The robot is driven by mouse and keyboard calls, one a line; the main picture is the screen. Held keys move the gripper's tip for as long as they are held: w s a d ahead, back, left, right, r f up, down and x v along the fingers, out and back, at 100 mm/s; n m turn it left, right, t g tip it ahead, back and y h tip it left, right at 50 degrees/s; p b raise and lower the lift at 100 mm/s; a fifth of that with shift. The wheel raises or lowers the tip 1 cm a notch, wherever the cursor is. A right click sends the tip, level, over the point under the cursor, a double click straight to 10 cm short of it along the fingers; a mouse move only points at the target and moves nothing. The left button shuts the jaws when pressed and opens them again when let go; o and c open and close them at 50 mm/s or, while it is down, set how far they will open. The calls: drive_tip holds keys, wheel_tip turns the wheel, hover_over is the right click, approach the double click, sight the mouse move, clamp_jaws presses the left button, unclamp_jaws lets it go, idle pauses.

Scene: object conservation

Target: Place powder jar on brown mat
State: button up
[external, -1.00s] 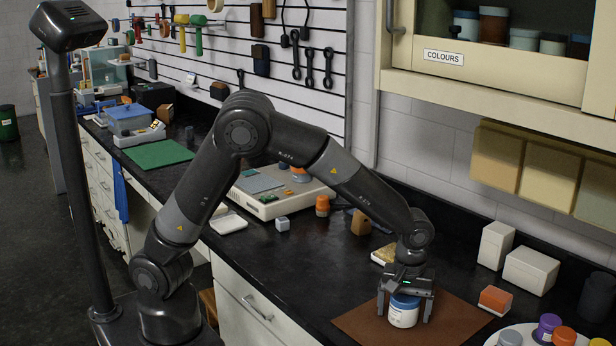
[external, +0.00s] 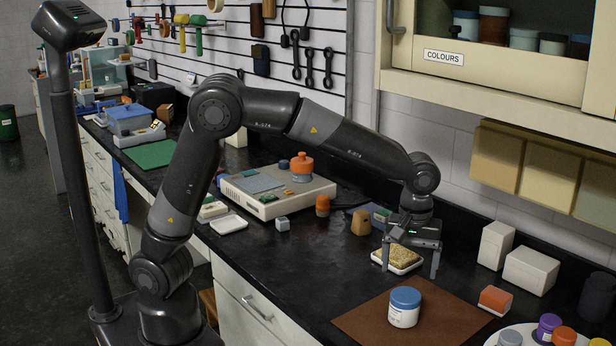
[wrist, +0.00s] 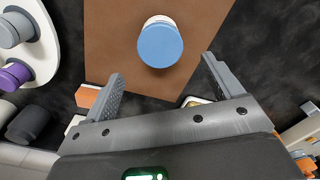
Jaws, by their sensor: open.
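The powder jar (external: 404,307), white with a blue lid, stands upright on the brown mat (external: 360,325) near the front of the counter. In the wrist view the jar's blue lid (wrist: 160,46) shows from above, with the brown mat (wrist: 110,50) around it. My gripper (external: 410,268) is open and empty, behind and above the jar and apart from it. In the wrist view its two fingers (wrist: 160,78) are spread wide, with nothing between them.
A white dish with a sponge-like block (external: 403,258) lies behind the mat. An orange and white block (external: 495,300) is at the mat's right. A round white tray (external: 510,330) with coloured jars stands at the front right. White boxes (external: 530,270) stand at the back right. The counter left of the mat is clear.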

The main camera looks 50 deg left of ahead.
drive_tip(key=s+a+r+m+t+h, duration=0.1)
drive_tip(key=a+r, duration=0.3)
drive_tip(key=a, duration=0.6)
drive_tip(key=s+a+r+m+t+h, duration=0.15)
drive_tip(key=a+r, duration=0.35)
drive_tip(key=a, duration=0.6)
drive_tip(key=s+a+m+t+y, duration=0.2)
drive_tip(key=s+a+m+t, duration=0.1)
drive_tip(key=s+a, duration=1.1)
drive_tip(key=shift+s+a+f+m, duration=0.25)
drive_tip(key=shift+a+f+m, duration=0.3)
drive_tip(key=shift+a, duration=0.45)
